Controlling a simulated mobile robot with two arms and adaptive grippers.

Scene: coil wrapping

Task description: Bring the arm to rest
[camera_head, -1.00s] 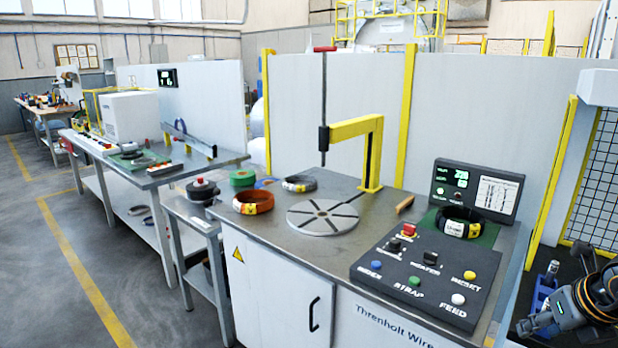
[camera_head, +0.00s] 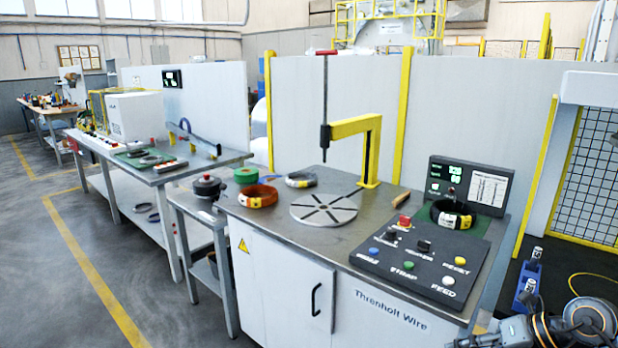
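My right arm shows at the bottom right edge, and only part of its gripper (camera_head: 462,342) is in frame, low in front of the wire bench's cabinet. Its fingertips are cut off or too small to judge, and I see nothing held. My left gripper is out of view. On the wire bench (camera_head: 275,232), a black coil with a yellow-and-white label (camera_head: 452,215) lies on a green pad beside the display. An orange-brown coil (camera_head: 258,196) and a grey coil (camera_head: 300,180) lie at the bench's left part. The round slotted turntable (camera_head: 324,207) is empty.
A control panel with coloured buttons (camera_head: 392,270) is at the bench's right front. A yellow post arm (camera_head: 371,150) rises behind the turntable. A blue holder with bottles (camera_head: 527,285) stands right of the bench. Floor at the left (camera_head: 60,300) is clear.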

